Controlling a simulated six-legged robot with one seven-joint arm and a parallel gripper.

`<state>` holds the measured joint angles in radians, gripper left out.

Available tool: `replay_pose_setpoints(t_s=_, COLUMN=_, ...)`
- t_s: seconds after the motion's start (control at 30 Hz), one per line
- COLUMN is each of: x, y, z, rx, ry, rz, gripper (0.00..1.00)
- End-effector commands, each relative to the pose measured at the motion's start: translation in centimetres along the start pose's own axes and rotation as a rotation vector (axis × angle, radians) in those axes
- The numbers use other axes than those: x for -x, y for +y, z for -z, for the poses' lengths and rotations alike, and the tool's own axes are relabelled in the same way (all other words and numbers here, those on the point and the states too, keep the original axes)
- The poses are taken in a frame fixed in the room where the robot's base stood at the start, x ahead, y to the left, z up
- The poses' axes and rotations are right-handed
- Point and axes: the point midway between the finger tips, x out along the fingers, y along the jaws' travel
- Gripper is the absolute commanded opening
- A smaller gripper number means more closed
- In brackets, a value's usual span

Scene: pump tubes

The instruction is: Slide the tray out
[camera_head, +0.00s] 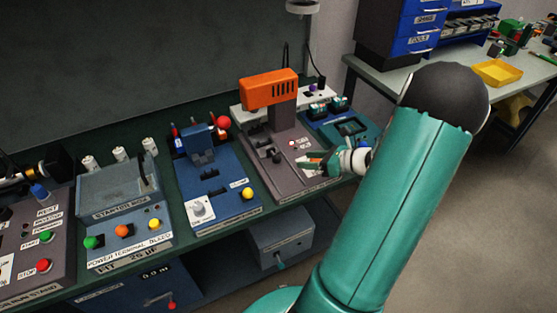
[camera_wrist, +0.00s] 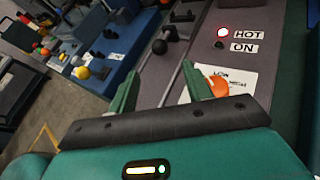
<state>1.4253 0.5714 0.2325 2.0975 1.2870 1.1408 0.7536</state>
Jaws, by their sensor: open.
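The grey station with the orange head (camera_head: 270,90) stands right of centre on the bench. A dark knobbed handle (camera_wrist: 172,36) sits on its grey top, beyond my fingertips in the wrist view. A narrow pale rod or slot edge (camera_wrist: 172,84) runs from near the handle back between my fingers. Which part is the tray is not clear. My gripper (camera_head: 314,160) is over the station's front right part. In the wrist view my gripper (camera_wrist: 160,68) is open, with its two green fingers apart and nothing visibly held. The handle is not between the fingers.
A red lamp (camera_wrist: 223,32) glows beside the HOT label, and an orange knob (camera_wrist: 218,87) lies close to my right finger. A blue station (camera_head: 215,185) with a yellow button stands to the left. A teal station (camera_head: 345,130) stands right. Open floor lies in front.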

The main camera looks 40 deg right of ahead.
Motion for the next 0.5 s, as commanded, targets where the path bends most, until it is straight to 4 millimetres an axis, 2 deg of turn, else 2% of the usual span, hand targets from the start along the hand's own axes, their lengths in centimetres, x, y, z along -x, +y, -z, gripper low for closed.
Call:
replay_pose_setpoints(t_s=0.03, x=-1.1, y=0.1, z=0.0, rx=0.001, ry=-0.001, rz=-0.005, gripper=0.5)
replay_pose_setpoints(t_s=0.3, x=-6.6, y=0.3, z=0.0, rx=0.003, ry=0.0, rz=-0.007, gripper=0.5)
replay_pose_setpoints(t_s=0.5, x=-9.6, y=0.5, z=-0.1, rx=0.005, ry=0.002, rz=-0.007, gripper=0.5)
